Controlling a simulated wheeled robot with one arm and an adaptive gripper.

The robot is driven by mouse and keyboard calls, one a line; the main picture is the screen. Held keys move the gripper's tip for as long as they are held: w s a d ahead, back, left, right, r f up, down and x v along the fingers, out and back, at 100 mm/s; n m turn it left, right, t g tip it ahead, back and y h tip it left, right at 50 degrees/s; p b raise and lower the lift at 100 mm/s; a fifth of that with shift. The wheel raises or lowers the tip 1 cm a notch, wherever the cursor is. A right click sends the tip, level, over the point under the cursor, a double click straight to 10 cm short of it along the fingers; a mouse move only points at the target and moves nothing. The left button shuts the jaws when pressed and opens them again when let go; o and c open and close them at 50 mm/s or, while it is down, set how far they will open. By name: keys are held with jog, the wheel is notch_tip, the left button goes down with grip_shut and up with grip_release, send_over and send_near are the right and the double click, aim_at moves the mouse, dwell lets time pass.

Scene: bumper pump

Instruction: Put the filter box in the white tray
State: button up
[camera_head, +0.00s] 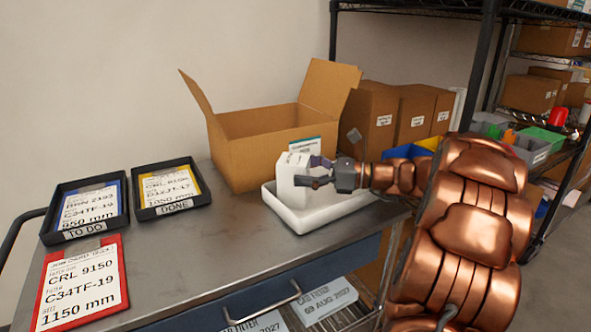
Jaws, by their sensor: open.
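The white filter box (289,182) stands upright at the left end of the white tray (337,220), over or inside it; I cannot tell whether it rests on the tray floor. My gripper (306,175) comes in from the right with its fingers open at the right side of the box. One finger hides part of the box. My copper arm covers the scene to the right of the tray.
An open cardboard box (262,140) stands right behind the tray. Black trays marked TO DO (84,238) and DONE (172,216) and a red job card (82,290) lie at the left. The metal table (215,250) is clear between them and the tray. Shelves with boxes stand behind.

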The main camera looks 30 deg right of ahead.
jog(key=v, duration=1)
jog(key=shift+p, duration=0.35)
